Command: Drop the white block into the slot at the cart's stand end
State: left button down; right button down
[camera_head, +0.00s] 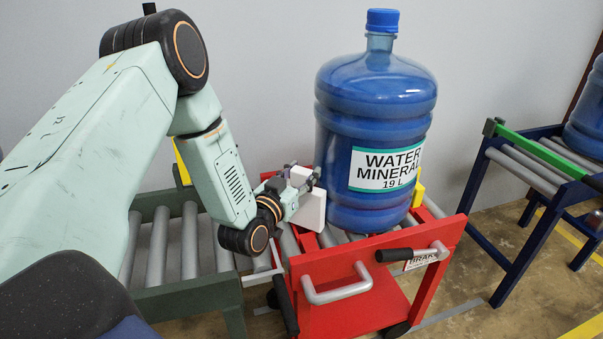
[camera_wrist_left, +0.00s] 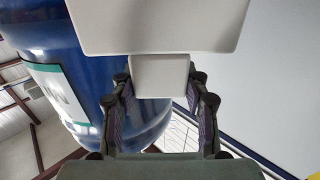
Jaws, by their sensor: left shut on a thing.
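My left gripper (camera_head: 301,180) is shut on the white block (camera_head: 311,207) and holds it beside the jug's left side, above the red cart (camera_head: 335,262). The left wrist view shows the block's wide part (camera_wrist_left: 160,25) and a narrower part between the fingers (camera_wrist_left: 158,78). The large blue water jug (camera_head: 375,120) stands upright on the cart's rollers. The cart's left end adjoins the green roller stand (camera_head: 175,295). I cannot make out the slot; my gripper and the block cover much of that end. My right gripper is out of view.
The cart has a grey handle (camera_head: 338,290) and a black-gripped brake lever (camera_head: 405,254) in front. A yellow piece (camera_head: 418,192) shows right of the jug. A blue roller stand (camera_head: 520,190) with a green bar is at the right, beyond open floor (camera_head: 455,270).

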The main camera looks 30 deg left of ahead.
pick_arm(q)
jog(key=c, duration=0.7)
grip_release()
jog(key=shift+r, duration=0.15)
jog(key=shift+s+r+p, duration=0.2)
jog(key=shift+s+p, duration=0.1)
jog(key=shift+p, duration=0.15)
jog(key=s+p, duration=0.1)
jog(key=s, duration=0.2)
jog(key=s+p, duration=0.1)
jog(key=s, duration=0.3)
jog(key=s+d+p, duration=0.1)
jog(key=s, duration=0.3)
jog(key=shift+s+f, duration=0.1)
jog(key=shift+s, duration=0.1)
